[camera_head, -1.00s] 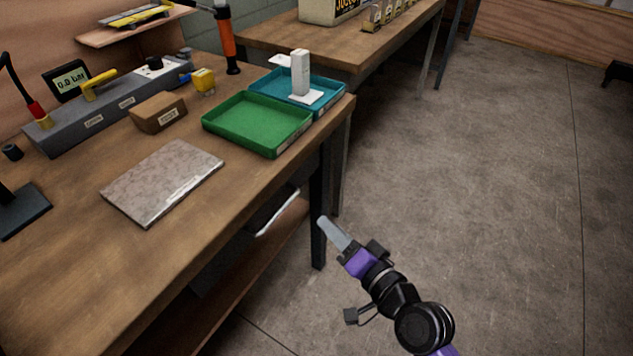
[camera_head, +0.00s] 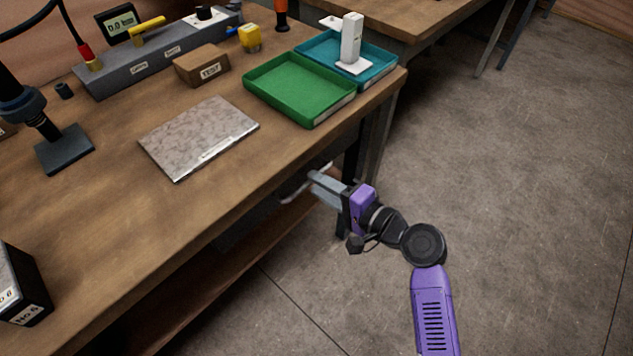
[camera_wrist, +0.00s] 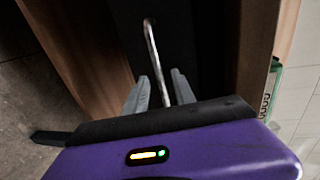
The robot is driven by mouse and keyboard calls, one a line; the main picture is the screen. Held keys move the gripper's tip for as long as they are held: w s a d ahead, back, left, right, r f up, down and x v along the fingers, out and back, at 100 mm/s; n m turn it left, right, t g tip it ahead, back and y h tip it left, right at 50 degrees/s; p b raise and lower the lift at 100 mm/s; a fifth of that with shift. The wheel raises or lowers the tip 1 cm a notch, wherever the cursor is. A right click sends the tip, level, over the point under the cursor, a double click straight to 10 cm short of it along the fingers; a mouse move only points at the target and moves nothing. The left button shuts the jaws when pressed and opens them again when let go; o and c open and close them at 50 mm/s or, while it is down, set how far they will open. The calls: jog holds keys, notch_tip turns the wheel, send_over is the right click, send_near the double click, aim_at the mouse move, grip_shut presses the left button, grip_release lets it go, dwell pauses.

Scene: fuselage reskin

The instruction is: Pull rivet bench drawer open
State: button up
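The rivet bench drawer (camera_head: 250,222) is a dark box under the wooden bench top, and it looks closed. Its handle is a pale metal bar (camera_head: 291,193). In the wrist view the handle (camera_wrist: 152,45) runs down from the dark drawer front to between my two grey fingers. My gripper (camera_head: 317,184) is at the handle, level with the drawer; it also shows in the wrist view (camera_wrist: 160,88). The fingers are apart, one on each side of the bar, with a small gap visible. Whether either finger touches the bar is hard to see.
The wooden bench top (camera_head: 100,255) overhangs the drawer, and a bench leg (camera_head: 352,165) stands close beside my gripper. A green tray (camera_head: 300,90), a teal tray (camera_head: 385,72) and a speckled panel (camera_head: 198,136) lie on top. The floor to the right is clear.

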jog(key=shift+x, duration=0.85)
grip_shut()
dwell(0.8)
